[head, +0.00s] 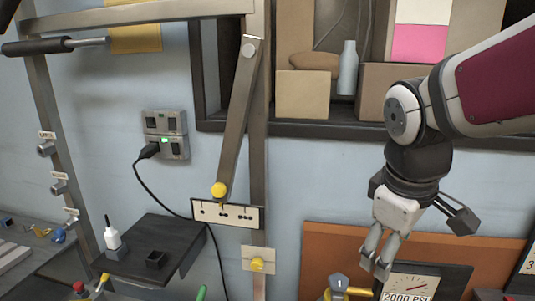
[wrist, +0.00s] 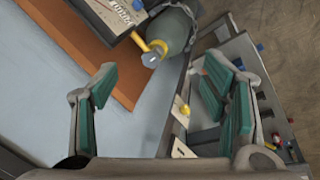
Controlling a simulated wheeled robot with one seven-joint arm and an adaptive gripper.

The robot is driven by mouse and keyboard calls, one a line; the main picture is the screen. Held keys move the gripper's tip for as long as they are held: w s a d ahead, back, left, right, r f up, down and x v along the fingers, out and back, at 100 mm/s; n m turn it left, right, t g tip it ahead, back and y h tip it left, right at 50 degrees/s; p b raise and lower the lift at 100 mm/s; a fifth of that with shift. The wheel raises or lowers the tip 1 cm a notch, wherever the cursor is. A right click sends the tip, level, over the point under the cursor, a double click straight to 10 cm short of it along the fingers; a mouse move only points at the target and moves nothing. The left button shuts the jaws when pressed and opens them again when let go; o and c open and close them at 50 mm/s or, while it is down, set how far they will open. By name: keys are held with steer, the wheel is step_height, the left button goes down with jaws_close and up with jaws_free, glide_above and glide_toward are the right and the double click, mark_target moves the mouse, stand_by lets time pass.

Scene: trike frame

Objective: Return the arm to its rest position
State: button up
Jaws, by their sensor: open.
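My gripper (head: 378,252) hangs at the right of the head view, pointing down, in front of the orange-brown board and above a gauge panel. In the wrist view my gripper (wrist: 157,105) shows two green-padded fingers spread wide apart. Nothing is between the fingers. My arm (head: 490,85) comes in from the right edge and bends down at the wrist.
The gauge panel (head: 425,280) reads "2000 PSI". A dark shelf (head: 300,124) holds boxes and a bottle behind my arm. A metal lever (head: 238,120) with a yellow knob hangs at centre. Open wall lies between lever and arm.

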steer(key=s+m+t+y, duration=0.1)
steer(key=s+m+t, duration=0.1)
steer(key=s+m, duration=0.5)
steer(key=s, duration=0.4)
steer(key=shift+a+r+m+y, duration=0.3)
steer(key=shift+s, duration=0.1)
stand_by(0.3)
